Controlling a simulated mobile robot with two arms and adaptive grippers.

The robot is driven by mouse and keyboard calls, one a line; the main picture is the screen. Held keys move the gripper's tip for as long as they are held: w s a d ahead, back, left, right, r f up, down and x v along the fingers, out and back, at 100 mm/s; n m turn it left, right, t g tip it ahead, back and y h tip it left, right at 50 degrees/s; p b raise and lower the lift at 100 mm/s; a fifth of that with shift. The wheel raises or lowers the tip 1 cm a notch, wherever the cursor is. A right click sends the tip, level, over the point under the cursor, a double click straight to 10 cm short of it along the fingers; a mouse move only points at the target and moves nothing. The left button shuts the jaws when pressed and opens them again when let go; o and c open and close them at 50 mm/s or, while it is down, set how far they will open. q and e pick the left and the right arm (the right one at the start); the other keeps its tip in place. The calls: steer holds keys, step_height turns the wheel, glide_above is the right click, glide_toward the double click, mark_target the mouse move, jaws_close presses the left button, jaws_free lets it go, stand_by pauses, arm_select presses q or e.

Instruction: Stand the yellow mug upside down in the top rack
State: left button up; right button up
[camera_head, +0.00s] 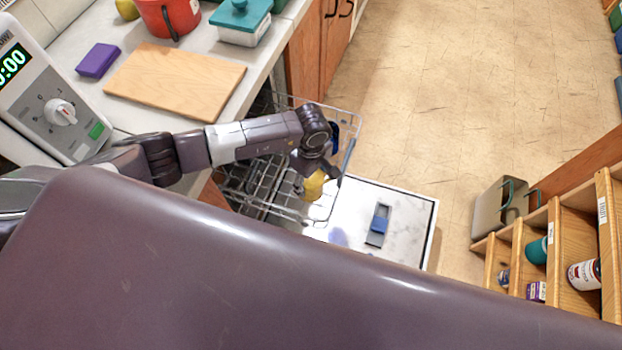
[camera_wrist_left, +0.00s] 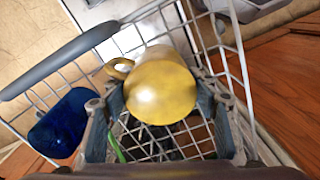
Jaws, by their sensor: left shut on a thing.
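The yellow mug (camera_head: 314,185) is in my left gripper (camera_head: 322,174), over the wire top rack (camera_head: 262,190) of the open dishwasher. In the left wrist view the mug (camera_wrist_left: 160,90) sits between the two fingers of the left gripper (camera_wrist_left: 160,105); its rounded end faces the camera and its handle points to the left. The rack's wires (camera_wrist_left: 215,45) show around and below it. I cannot tell whether the mug touches the rack. My right gripper is not in view.
A blue cup (camera_wrist_left: 60,125) stands in the rack beside the gripper. The open dishwasher door (camera_head: 408,208) lies below, with a grey and blue dispenser (camera_head: 378,226). A cutting board (camera_head: 175,80) lies on the counter. A wooden shelf (camera_head: 565,225) stands at the right.

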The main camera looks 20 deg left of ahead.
arm_select(q)
steer(key=o, duration=1.5)
step_height(320, 180, up, 12)
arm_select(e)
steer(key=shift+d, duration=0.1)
